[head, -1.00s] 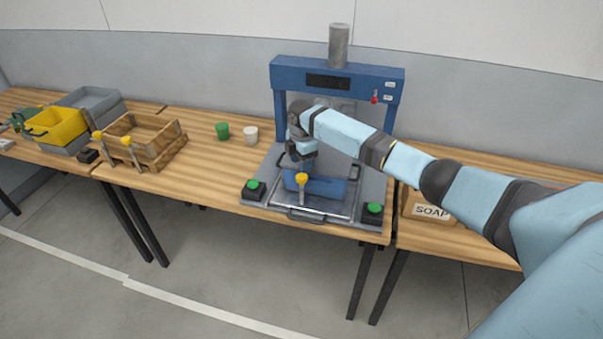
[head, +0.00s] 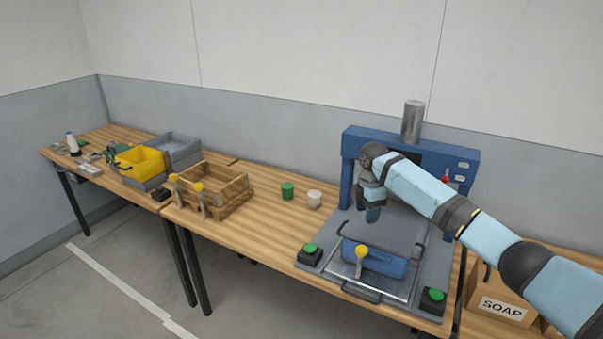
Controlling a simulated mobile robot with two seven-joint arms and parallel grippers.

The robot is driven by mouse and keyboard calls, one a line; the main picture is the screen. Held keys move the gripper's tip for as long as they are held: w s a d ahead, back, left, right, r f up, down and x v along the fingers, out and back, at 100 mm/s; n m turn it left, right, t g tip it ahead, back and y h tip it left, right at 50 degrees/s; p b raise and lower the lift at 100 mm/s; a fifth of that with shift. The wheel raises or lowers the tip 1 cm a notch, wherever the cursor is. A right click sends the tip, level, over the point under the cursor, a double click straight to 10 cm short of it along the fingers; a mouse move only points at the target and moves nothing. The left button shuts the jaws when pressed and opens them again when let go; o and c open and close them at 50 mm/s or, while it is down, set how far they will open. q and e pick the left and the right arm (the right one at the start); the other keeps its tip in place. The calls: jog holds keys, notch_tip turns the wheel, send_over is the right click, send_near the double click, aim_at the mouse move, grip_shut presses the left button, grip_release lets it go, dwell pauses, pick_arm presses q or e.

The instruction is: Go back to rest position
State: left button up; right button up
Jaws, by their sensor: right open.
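My right gripper (head: 372,214) hangs in front of the blue press (head: 465,160), above the press's tray, pointing down. It is open and holds nothing that I can see. Below it a blue block-like part with a grey top (head: 375,262) sits on the press's plate. A yellow-knobbed lever (head: 360,258) stands in front of that part. The right arm reaches in from the right edge and hides part of the press. My left gripper is not in view.
Green buttons (head: 309,249) flank the plate. A green cup (head: 287,191) and a white cup (head: 314,199) stand left of the press. Farther left are a wooden crate (head: 245,205), a yellow bin (head: 140,160) and a grey bin (head: 180,145). A soap box (head: 497,305) stands at right.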

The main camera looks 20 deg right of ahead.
jog(key=s+a+f+m+t+y, duration=0.1)
jog(key=s+a+f+m+t, duration=0.15)
jog(key=s+a+f, duration=0.7)
jog(key=s+a+f+m+t+y, duration=0.25)
jog(key=s+a+f, duration=0.35)
jog(key=a+f, duration=0.6)
jog(key=s+a+m+t+p, duration=0.1)
jog(key=s+m+t, duration=0.5)
jog(key=s, duration=1.6)
jog(key=a+m, duration=0.1)
jog(key=m, duration=0.2)
jog(key=shift+s+f, duration=0.2)
jog(key=shift+s, duration=0.1)
jog(key=shift+a, duration=0.1)
